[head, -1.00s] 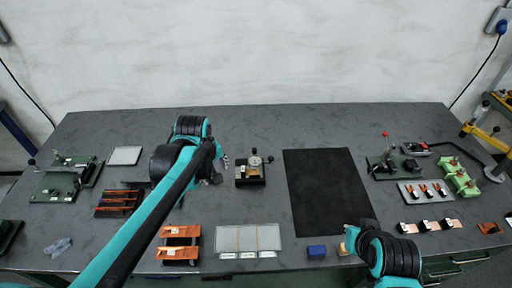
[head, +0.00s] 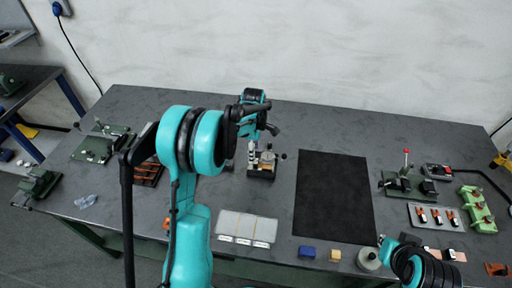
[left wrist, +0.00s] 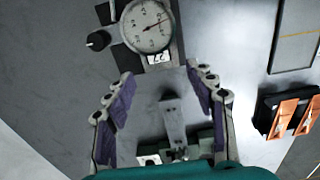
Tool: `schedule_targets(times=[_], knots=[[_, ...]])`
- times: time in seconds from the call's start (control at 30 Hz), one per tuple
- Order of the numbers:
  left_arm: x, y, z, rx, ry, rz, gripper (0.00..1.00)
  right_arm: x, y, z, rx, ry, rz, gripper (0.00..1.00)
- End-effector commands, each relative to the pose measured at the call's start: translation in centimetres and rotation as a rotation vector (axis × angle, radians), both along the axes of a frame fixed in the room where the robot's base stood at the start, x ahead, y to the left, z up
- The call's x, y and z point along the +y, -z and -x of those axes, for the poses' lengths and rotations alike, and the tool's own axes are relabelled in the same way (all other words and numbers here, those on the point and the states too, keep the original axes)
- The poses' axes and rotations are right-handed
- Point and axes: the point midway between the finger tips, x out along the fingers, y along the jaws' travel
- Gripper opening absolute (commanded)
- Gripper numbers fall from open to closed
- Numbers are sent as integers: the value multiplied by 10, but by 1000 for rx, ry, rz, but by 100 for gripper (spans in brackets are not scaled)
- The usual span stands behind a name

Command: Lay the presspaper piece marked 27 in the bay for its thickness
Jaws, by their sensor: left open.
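A white label that reads 27 (left wrist: 160,57) lies at the foot of the dial gauge (left wrist: 146,25) in the left wrist view; the edges of its piece are hard to make out. The gauge also stands mid-table in the head view (head: 262,165). My left gripper (left wrist: 160,84) is open and empty, its purple-padded fingers short of the label. In the head view the left hand is just above the gauge. A pale tray with three labelled bays (head: 247,226) lies at the front of the table. My right gripper (head: 386,245) is at the front right, its jaws unclear.
A black mat (head: 334,195) lies bare right of the gauge. A blue block (head: 307,252), a tan block (head: 335,254) and a grey round weight (head: 368,259) sit by the front edge. A copper-strip rack (head: 148,173) stands left; green fixtures (head: 404,183) stand right.

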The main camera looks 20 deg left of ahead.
Motion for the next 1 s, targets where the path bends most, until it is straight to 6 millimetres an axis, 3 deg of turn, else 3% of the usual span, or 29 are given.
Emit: schedule_targets(times=[0.1,0.3,0.7,0.9,0.97,1.0], knots=[[0,23,0,-1,1,0,55,0,7,0,0,0,0,0],[0,47,0,-1,2,0,55,0,13,0,0,0,0,0],[0,53,0,-1,3,0,55,0,13,0,0,0,0,0],[0,53,0,-1,3,0,3,0,13,0,0,0,0,0],[0,53,0,-1,3,0,2,0,13,0,0,0,0,0],[0,53,0,-1,3,0,25,0,13,0,0,0,0,0]])
